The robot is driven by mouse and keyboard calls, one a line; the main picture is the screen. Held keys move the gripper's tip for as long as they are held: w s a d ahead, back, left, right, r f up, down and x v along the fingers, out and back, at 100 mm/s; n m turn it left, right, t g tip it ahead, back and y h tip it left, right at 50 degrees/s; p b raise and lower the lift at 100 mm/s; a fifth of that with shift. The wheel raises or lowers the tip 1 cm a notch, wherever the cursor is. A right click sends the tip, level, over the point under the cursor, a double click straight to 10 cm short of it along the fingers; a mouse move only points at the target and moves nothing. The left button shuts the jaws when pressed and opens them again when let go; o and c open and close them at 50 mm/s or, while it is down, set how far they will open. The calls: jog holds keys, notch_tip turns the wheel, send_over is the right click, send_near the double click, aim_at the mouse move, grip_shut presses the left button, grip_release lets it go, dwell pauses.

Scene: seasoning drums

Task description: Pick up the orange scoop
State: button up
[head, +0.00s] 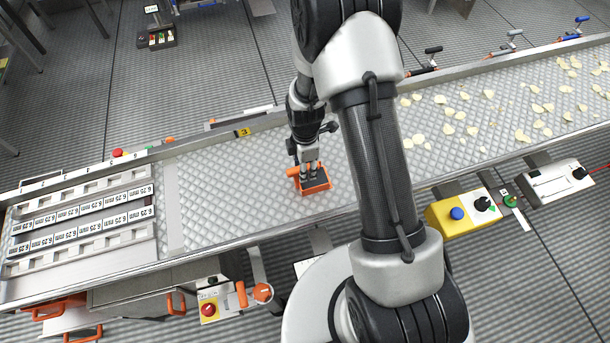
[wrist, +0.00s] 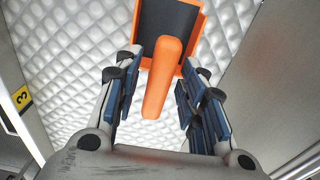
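The orange scoop (head: 315,187) lies on the quilted metal conveyor (head: 215,185), near its middle. In the wrist view its dark-lined orange pan (wrist: 168,22) is at the top and its orange handle (wrist: 161,85) points down toward my gripper (wrist: 156,92). My gripper is open, with blue-padded fingers on the left and right of the handle and visible gaps on both sides. In the head view my gripper (head: 312,174) is right over the scoop and partly hides its handle.
Pale chips (head: 460,115) lie scattered on the conveyor to the right. Metal rails edge the belt. A rack of labelled slots (head: 80,222) is at the left. A yellow box with a blue button (head: 457,213) stands along the front edge.

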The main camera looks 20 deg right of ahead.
grip_shut()
dwell(0.5)
